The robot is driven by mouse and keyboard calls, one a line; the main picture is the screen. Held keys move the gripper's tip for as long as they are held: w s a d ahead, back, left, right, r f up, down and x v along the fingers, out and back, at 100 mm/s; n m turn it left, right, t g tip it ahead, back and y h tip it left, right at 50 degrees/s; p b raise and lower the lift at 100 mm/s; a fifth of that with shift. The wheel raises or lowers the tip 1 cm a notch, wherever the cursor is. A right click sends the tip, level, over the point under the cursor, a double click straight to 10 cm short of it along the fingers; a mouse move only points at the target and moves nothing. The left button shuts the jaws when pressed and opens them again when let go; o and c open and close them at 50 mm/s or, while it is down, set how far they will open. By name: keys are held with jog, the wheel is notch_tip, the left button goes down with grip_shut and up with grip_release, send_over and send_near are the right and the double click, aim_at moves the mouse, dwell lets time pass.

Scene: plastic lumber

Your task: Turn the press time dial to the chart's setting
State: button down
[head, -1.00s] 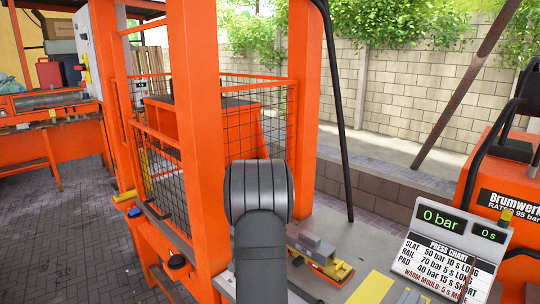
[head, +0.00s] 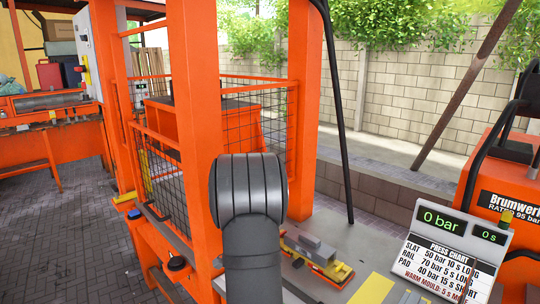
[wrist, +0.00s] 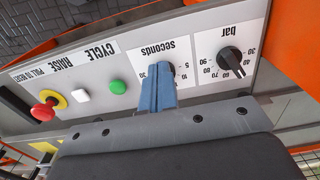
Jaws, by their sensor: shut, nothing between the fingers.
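In the wrist view the control panel shows upside down. The time dial (wrist: 170,69), labelled seconds, is a black knob mostly hidden behind my gripper (wrist: 157,82). The blue fingers are shut and lie over it; I cannot tell whether they touch it. Its pointer is hidden. In the head view my arm hides my gripper and the dials. The press chart (head: 436,268) reads SLAT 50 bar 10 s LONG, RAIL 70 bar 5 s LONG, PAD 40 bar 15 s SHORT, and a partly covered warm mould line. The displays above read 0 bar (head: 441,221) and 0 s (head: 488,235).
Beside the time dial is the bar dial (wrist: 230,59). On the other side are a green button (wrist: 118,87), a white button (wrist: 82,96) and a red mushroom button (wrist: 44,110). Orange press posts (head: 192,130) and a mesh guard (head: 160,185) stand near my arm.

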jog(key=shift+f, duration=1.7)
jog(key=shift+w+d, duration=0.2)
jog(key=shift+s+d, duration=0.25)
jog(key=shift+s+a, duration=0.1)
jog(key=shift+s+a+r, duration=0.1)
jog(key=shift+s+a, duration=0.05)
notch_tip(320, 180, up, 6)
jog(key=shift+f, duration=0.1)
dwell(0.5)
